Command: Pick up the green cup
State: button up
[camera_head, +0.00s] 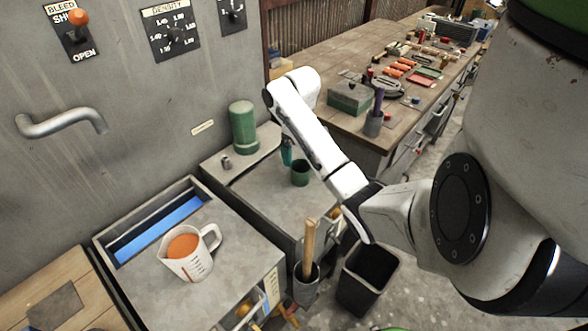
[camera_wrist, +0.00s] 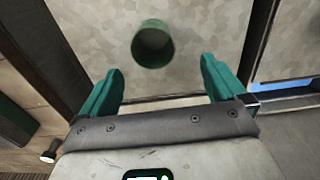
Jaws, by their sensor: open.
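The green cup (camera_head: 300,173) stands upright on the grey counter in the head view, just right of my gripper (camera_head: 287,152). In the wrist view the green cup (camera_wrist: 153,46) lies ahead of my gripper (camera_wrist: 163,80), roughly midway between the lines of its two teal fingers. The fingers are spread apart with nothing between them. The cup is beyond the fingertips and I see down into its dark opening. In the head view my arm hides part of my gripper, and only a little teal shows.
A taller green canister (camera_head: 243,127) stands behind the cup. A measuring jug (camera_head: 188,255) with orange contents sits on the nearer grey cabinet. A wooden-handled tool stands in a grey holder (camera_head: 307,287) beside a black bin (camera_head: 367,279). A cluttered workbench (camera_head: 335,117) stands behind.

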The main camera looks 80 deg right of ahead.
jog(key=s+d, duration=0.1)
jog(key=b, duration=0.6)
send_over(300, 171)
jog(key=s+a, duration=0.1)
jog(key=a, duration=0.1)
notch_tip(300, 171, down, 5)
jog(key=shift+f, duration=0.15)
jog(key=shift+w+a+f+p, duration=0.15)
jog(key=shift+f+p, duration=0.25)
jog(key=shift+f, duration=0.9)
jog(key=shift+w+a+f+p, duration=0.15)
jog(key=shift+f+p, duration=0.25)
jog(key=shift+f, duration=0.9)
jog(key=shift+s, duration=0.1)
jog(key=shift+c, duration=0.4)
jog(key=c, duration=1)
jog(key=shift+o, duration=0.2)
jog(key=shift+r, duration=0.1)
